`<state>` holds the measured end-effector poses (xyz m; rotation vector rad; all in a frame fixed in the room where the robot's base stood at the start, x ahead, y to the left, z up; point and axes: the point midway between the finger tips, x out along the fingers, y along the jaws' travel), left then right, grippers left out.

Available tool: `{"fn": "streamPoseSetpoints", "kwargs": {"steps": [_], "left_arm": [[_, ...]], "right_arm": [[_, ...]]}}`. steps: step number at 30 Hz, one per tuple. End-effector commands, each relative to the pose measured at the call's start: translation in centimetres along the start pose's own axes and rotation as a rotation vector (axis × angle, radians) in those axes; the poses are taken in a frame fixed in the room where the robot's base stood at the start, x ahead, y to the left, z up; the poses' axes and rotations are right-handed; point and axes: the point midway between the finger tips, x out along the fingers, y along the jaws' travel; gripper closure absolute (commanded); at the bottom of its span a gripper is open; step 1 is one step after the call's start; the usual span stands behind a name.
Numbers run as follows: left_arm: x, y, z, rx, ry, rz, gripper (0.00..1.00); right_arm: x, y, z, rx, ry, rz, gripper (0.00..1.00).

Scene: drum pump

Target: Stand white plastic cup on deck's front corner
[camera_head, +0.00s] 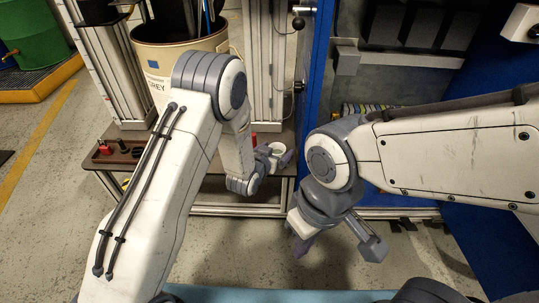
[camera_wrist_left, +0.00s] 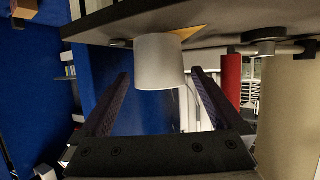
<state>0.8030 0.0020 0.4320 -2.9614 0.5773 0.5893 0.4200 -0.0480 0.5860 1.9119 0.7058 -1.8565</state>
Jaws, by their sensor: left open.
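The white plastic cup (camera_head: 277,148) stands on the brown deck (camera_head: 210,158), close to its front right corner in the head view. My left gripper (camera_head: 276,157) is at the cup, partly hidden by its own wrist. In the left wrist view, where the picture is turned over, the cup (camera_wrist_left: 159,62) meets the deck (camera_wrist_left: 200,24) and lies between the two fingertips. The fingers are open with a gap on each side of the cup. My right gripper (camera_head: 338,243) is open and empty, away from the deck over the floor.
A large beige drum (camera_head: 184,62) with tools in it stands at the back of the deck. A red cylinder (camera_wrist_left: 231,80) is near the cup. A blue frame post (camera_head: 312,70) rises right of the deck. Grey floor lies in front.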

Motion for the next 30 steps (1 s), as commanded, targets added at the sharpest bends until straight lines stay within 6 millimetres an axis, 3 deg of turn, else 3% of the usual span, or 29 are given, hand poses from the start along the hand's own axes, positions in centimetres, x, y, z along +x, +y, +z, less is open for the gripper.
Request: {"fn": "streamPoseSetpoints", "kwargs": {"steps": [12,18,22,26,30], "left_arm": [[-8.7,0.0,-0.2,0.0,-0.004,0.0,0.0],[-10.9,0.0,-0.1,0.0,-0.002,-0.001,0.0],[-11.4,0.4,-0.5,0.007,-0.024,0.006,0.0],[-11.9,1.9,-1.5,0.03,-0.127,0.027,0.0],[-14.2,4.3,-2.6,0.061,-0.309,0.054,0.0]], "right_arm": [[-3.0,-0.2,-0.2,0.0,0.0,0.0,1.0],[-3.4,-0.2,-0.2,0.0,0.0,0.0,1.0],[-3.5,-0.2,-0.2,0.0,0.0,0.0,1.0],[-3.4,-0.2,-0.2,0.0,0.0,0.0,1.0],[-3.4,-0.2,-0.2,0.0,0.0,0.0,1.0]]}}
